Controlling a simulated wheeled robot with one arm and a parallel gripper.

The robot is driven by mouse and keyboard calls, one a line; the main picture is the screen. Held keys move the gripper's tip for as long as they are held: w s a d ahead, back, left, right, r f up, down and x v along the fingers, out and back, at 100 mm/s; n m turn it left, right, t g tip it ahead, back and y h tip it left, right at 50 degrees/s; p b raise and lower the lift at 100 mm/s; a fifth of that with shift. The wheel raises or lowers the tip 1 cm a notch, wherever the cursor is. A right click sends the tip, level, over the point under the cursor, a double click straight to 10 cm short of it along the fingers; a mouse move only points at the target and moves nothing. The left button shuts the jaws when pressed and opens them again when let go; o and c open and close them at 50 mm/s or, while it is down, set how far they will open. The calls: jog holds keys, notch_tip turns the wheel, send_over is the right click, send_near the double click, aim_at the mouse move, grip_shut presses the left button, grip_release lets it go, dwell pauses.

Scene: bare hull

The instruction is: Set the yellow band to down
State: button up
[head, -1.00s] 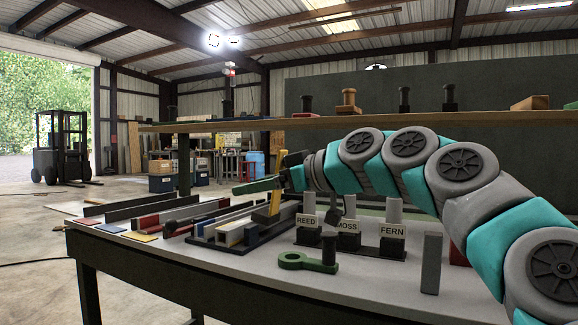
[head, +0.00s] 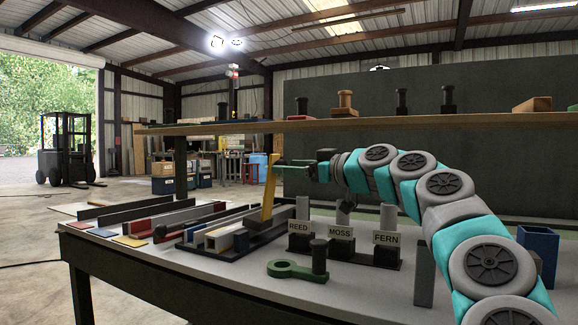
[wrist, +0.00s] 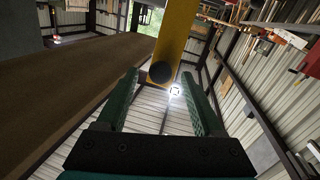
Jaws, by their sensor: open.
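A yellow bar (head: 268,198), the only yellow upright thing, stands steeply tilted on a dark slotted base (head: 250,243) on the bench. My gripper (head: 282,163) is open near the bar's upper end, its green fingers pointing left. In the wrist view, the yellow bar (wrist: 176,38) rises ahead of my open gripper (wrist: 165,82). A dark round knob (wrist: 161,72) shows in front of the bar, between the fingertips in the picture. I cannot tell whether the fingers touch it.
Blocks labelled REED (head: 299,228), MOSS (head: 340,233) and FERN (head: 386,239) stand right of the base. A green ring-ended piece (head: 290,269) lies in front. A grey upright block (head: 425,275) and a blue open box (head: 538,250) are at right. A wooden shelf (head: 420,122) runs behind.

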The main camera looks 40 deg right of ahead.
jog(key=shift+w+a, duration=0.1)
jog(key=shift+w, duration=0.35)
grip_shut()
dwell(1.1)
